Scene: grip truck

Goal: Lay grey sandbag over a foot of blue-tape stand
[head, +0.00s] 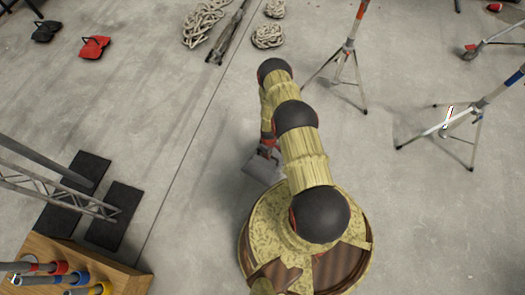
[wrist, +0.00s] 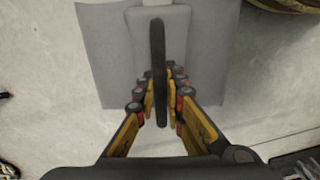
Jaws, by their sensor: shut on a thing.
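My gripper (wrist: 160,100) is shut on the dark strap handle of the grey sandbag (wrist: 207,60), seen in the wrist view. The grey sandbag also shows in the head view (head: 262,170), hanging under my arm and partly hidden by it. Whether it touches the floor I cannot tell. The blue-tape stand (head: 485,103) is at the right edge of the head view, its top cut off by the frame. Its feet spread on the floor, one reaching left. The bag is well to the left of these feet, apart from them.
An orange-tape stand (head: 348,46) stands between the bag and the upper right. A red sandbag (head: 94,47) and a black sandbag (head: 46,31) lie at upper left. Coiled rope (head: 203,22) lies at the top. A wooden crate (head: 110,272) is at lower left. Floor between bag and blue-tape stand looks clear.

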